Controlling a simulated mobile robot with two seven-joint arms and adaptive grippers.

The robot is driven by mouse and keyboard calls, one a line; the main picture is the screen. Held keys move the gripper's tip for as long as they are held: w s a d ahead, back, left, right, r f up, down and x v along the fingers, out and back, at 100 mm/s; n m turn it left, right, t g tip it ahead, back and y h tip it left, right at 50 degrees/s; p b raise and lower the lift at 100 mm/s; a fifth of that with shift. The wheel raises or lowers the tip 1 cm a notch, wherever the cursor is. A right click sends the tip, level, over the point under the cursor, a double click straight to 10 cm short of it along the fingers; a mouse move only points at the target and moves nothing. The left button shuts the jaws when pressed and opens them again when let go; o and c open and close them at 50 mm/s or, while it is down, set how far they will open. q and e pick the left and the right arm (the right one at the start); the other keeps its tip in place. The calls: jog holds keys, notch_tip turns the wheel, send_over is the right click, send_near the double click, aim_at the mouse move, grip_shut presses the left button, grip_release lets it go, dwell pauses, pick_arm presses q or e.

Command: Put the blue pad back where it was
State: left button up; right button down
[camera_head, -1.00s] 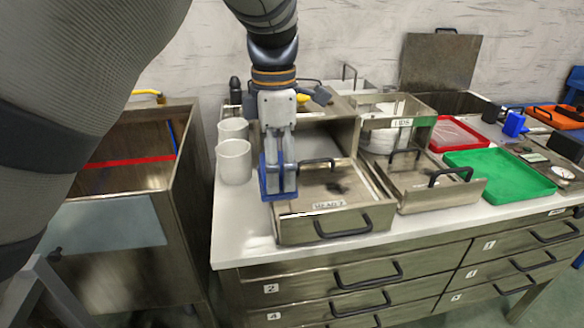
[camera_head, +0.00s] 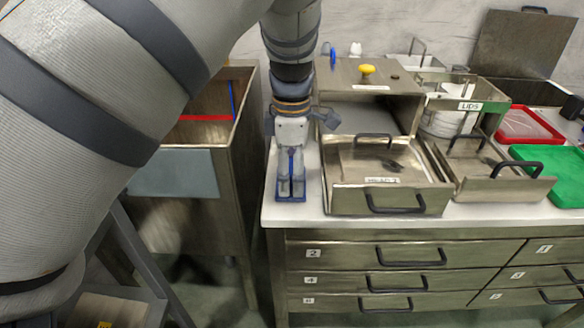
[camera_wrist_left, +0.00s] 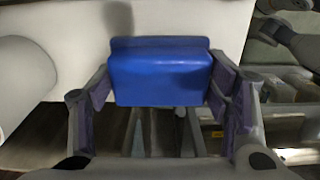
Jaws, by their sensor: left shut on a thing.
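My left gripper (camera_head: 291,186) points down over the left front end of the white counter, left of the open drawer. It is shut on the blue pad (camera_wrist_left: 160,78). In the left wrist view the pad sits between the two fingers, its wide blue face showing. In the head view only the pad's lower edge (camera_head: 291,199) shows around the fingertips. I cannot tell whether the pad touches the counter. My right gripper is not in view.
The open metal drawer (camera_head: 388,200) stands right of the gripper, with a metal box (camera_head: 352,80) behind. A lids tray (camera_head: 510,187), red tray (camera_head: 528,126) and green tray (camera_head: 565,182) lie farther right. A metal bin (camera_head: 246,150) stands left of the counter.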

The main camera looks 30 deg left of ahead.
aim_at(292, 170)
pick_arm(q)
jog(key=o, duration=1.1)
notch_tip(292, 170, up, 12)
jog(key=shift+r, duration=0.15)
